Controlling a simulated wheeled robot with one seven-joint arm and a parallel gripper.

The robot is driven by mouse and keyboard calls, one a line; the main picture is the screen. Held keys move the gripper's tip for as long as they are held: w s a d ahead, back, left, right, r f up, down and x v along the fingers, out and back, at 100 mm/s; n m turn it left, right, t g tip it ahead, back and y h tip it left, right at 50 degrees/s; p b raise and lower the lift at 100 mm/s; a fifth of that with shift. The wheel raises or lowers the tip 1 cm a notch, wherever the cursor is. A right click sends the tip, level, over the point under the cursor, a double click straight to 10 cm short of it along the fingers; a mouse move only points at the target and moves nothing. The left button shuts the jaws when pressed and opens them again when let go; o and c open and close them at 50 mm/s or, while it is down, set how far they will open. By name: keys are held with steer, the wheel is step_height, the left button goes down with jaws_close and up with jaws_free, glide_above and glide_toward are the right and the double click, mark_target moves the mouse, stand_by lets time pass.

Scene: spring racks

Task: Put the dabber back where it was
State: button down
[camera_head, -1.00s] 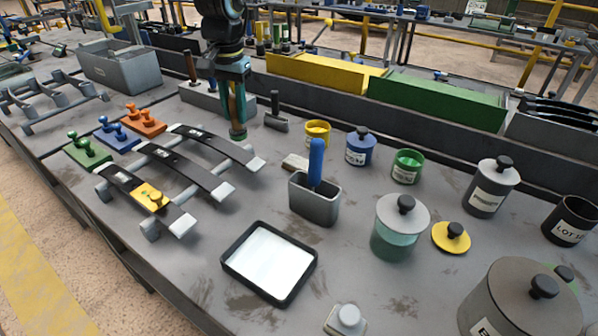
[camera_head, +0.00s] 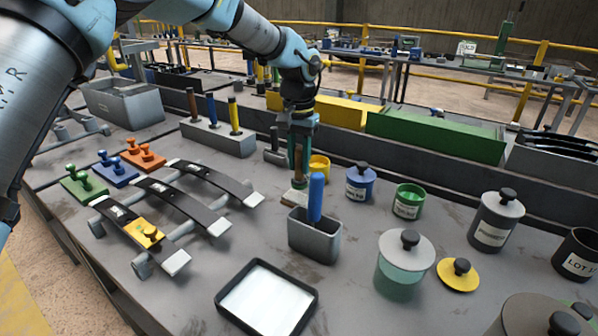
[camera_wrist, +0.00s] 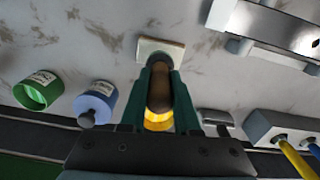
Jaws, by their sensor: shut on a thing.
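My gripper (camera_head: 298,165) is shut on a brown handle, which I take to be the dabber (camera_wrist: 159,95). In the wrist view the handle stands between the two dark green fingers. A small pale block (camera_head: 292,197) lies on the bench right under the gripper; it also shows in the wrist view (camera_wrist: 160,46), just beyond the fingertips. The dabber's lower end is at or just above this block; I cannot tell whether they touch. The fingers hide part of the dabber.
A grey holder (camera_head: 314,238) with a blue handle (camera_head: 316,195) stands close in front. A yellow cup (camera_head: 320,166) and blue jar (camera_head: 360,182) are close on the right. A dark-handled tool (camera_head: 274,150) and a grey tool block (camera_head: 215,138) are on the left.

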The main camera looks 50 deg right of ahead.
mark_target(299, 180)
steer(key=shift+f+p, duration=0.45)
steer(key=shift+f, duration=1.2)
steer(key=shift+f, duration=0.15)
steer(key=c, duration=0.6)
jaws_free()
steer(key=shift+c, duration=0.2)
step_height(299, 180, up, 12)
steer(key=b, duration=0.2)
steer(key=shift+b, duration=0.35)
